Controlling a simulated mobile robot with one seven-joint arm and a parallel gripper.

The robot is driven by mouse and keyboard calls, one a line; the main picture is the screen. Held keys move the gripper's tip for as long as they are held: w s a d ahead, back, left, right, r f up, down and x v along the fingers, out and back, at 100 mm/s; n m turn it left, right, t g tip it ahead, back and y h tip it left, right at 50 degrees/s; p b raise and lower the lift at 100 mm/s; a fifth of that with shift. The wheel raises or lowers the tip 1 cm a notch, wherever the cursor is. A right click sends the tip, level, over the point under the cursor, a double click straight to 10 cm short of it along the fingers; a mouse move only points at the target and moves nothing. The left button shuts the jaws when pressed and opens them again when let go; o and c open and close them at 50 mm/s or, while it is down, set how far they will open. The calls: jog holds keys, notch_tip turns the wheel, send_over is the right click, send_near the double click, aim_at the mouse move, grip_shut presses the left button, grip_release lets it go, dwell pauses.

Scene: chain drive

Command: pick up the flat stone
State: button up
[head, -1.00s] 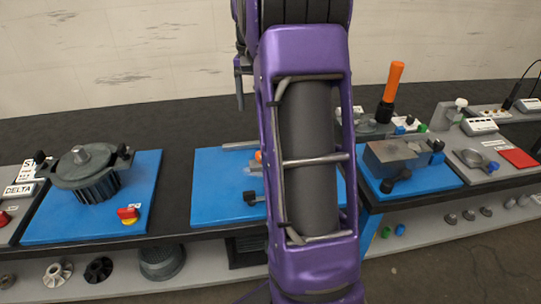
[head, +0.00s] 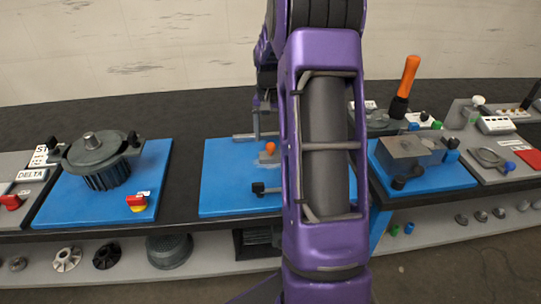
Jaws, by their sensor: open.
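I cannot make out a thing that is clearly the flat stone in the head view. My gripper (head: 263,122) shows just left of my purple arm, pointing down above the back of the middle blue board (head: 222,202). It is partly hidden by my arm, and its jaws are open. Below and near it on that board are a grey bar, an orange knob (head: 270,147) on a small grey fitting, and a black-knobbed handle (head: 259,188). My arm hides the right part of this board.
A dark motor-like housing (head: 95,155) stands on the left blue board. A grey block (head: 403,150) and black knobs sit on the right blue board. An orange upright handle (head: 409,77) rises behind it. A shelf below holds round parts. The dark bench between boards is clear.

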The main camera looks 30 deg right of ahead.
aim_at(271, 144)
jog(key=f, duration=0.4)
jog(key=shift+w+d+f, duration=0.35)
jog(key=shift+d+f, duration=0.05)
grip_shut()
